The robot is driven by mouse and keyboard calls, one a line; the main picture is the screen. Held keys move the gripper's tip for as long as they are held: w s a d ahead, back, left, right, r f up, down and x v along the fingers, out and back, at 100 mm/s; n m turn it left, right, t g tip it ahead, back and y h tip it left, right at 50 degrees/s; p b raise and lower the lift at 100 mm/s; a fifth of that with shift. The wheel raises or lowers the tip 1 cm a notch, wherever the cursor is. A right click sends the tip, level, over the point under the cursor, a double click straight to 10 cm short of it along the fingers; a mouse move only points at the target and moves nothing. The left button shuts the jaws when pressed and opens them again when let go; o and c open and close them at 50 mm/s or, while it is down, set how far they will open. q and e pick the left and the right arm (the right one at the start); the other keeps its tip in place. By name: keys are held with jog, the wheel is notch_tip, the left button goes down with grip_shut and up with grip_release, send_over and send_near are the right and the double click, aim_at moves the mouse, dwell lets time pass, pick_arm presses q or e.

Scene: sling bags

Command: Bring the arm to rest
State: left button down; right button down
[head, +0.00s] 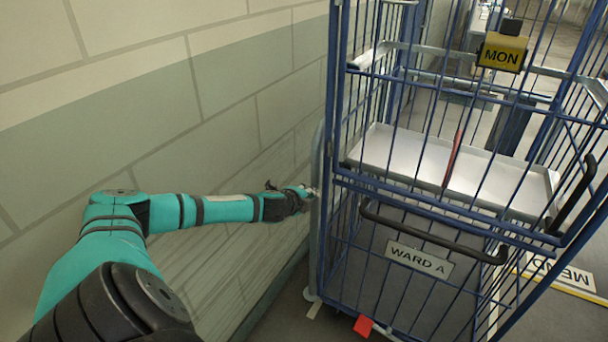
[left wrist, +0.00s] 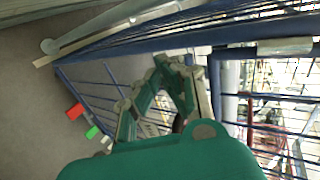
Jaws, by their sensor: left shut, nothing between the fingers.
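My left arm, teal with black bands, reaches in from the left along the wall in the head view. My left gripper (head: 303,191) is at its end, close beside the left upright of the blue roll cage (head: 330,120). I cannot tell whether it touches the cage. In the left wrist view the gripper's jointed fingers (left wrist: 177,62) are shut and empty, with the blue cage bars behind them. My right gripper is not in view.
The cage holds a grey shelf (head: 385,148) and bears a "WARD A" label (head: 419,261), a yellow "MON" tag (head: 502,53) and a black handle (head: 432,236). A block wall (head: 240,120) runs close along the left.

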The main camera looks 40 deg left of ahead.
pick_arm(q)
jog(key=s+d+f+n+g, duration=0.2)
jog(key=s+f, duration=0.4)
jog(key=f, duration=0.4)
jog(key=s+d+f+n+g, duration=0.1)
jog(key=s+d+f+n, duration=0.2)
jog(key=s+f, duration=0.55)
jog(key=s+d+f+n+g, duration=0.2)
jog(key=s+f, duration=0.1)
jog(key=f, duration=1)
jog(key=s+d+f+n+g+h, duration=0.1)
jog(key=s+d+f, duration=0.4)
jog(key=s, duration=0.6)
jog(key=s+d+f+n+g+h, duration=0.1)
jog(key=s+d+f+n+g, duration=0.1)
jog(key=s+d+f, duration=0.4)
jog(key=s+d+f+n+g+h, duration=0.1)
jog(key=s+d+f, duration=0.4)
jog(key=s+d, duration=0.6)
jog(key=s+n+g, duration=0.1)
jog(key=s, duration=0.4)
jog(key=shift+f+g, duration=0.3)
jog(key=shift+f, duration=0.1)
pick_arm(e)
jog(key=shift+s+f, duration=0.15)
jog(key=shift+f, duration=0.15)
pick_arm(q)
jog(key=shift+d, duration=0.1)
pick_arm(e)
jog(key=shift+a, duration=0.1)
